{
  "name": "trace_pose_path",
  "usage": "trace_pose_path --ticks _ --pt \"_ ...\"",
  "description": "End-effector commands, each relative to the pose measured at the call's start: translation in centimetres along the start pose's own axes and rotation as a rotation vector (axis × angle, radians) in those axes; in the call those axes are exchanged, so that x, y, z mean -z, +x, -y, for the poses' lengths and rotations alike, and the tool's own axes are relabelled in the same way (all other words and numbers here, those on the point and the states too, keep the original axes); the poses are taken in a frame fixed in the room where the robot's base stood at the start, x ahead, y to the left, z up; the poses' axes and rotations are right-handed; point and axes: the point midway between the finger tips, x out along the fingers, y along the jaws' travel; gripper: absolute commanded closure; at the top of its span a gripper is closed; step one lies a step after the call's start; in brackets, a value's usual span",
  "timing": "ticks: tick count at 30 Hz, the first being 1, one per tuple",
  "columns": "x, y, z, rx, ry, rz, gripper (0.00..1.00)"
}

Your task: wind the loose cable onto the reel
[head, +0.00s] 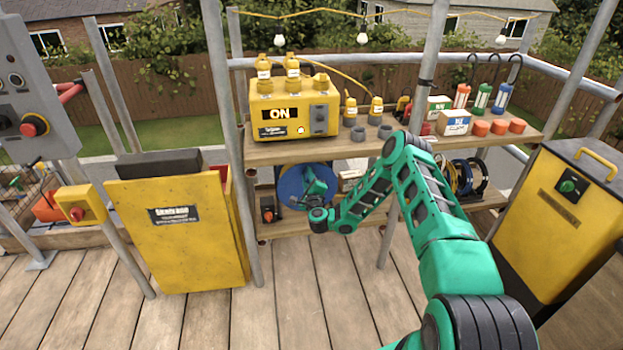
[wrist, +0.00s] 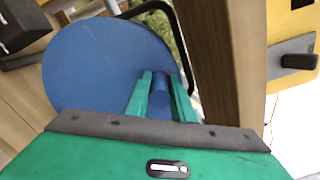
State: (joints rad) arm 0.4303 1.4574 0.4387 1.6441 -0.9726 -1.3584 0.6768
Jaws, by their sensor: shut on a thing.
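The reel (head: 292,182) shows as a blue disc standing upright on the lower shelf; it also fills the upper left of the wrist view (wrist: 95,70). My gripper (head: 314,183) is in front of the disc. In the wrist view my gripper (wrist: 160,82) has its two green fingers shut on a blue cylindrical handle (wrist: 159,102) by the right part of the disc. My gripper hides part of the reel in the head view. I cannot make out the loose cable for certain at the reel.
The upper shelf (head: 350,150) above carries a yellow power box (head: 292,112), bottles and small boxes. Cable coils (head: 468,176) sit right on the lower shelf. A yellow cabinet (head: 180,240) stands left; the deck (head: 310,290) is clear.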

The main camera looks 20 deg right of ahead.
Motion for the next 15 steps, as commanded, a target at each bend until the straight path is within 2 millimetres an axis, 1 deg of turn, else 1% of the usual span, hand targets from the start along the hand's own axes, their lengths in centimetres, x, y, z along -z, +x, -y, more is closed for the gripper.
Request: trace_pose_path --ticks 3,14,15 --pt "-0.22 -0.07 -0.35 -0.005 0.009 0.004 1.0" --pt "-0.45 -0.11 -0.5 -0.007 0.011 0.007 1.0" --pt "-0.47 -0.11 -0.5 -0.007 0.011 0.007 0.71"
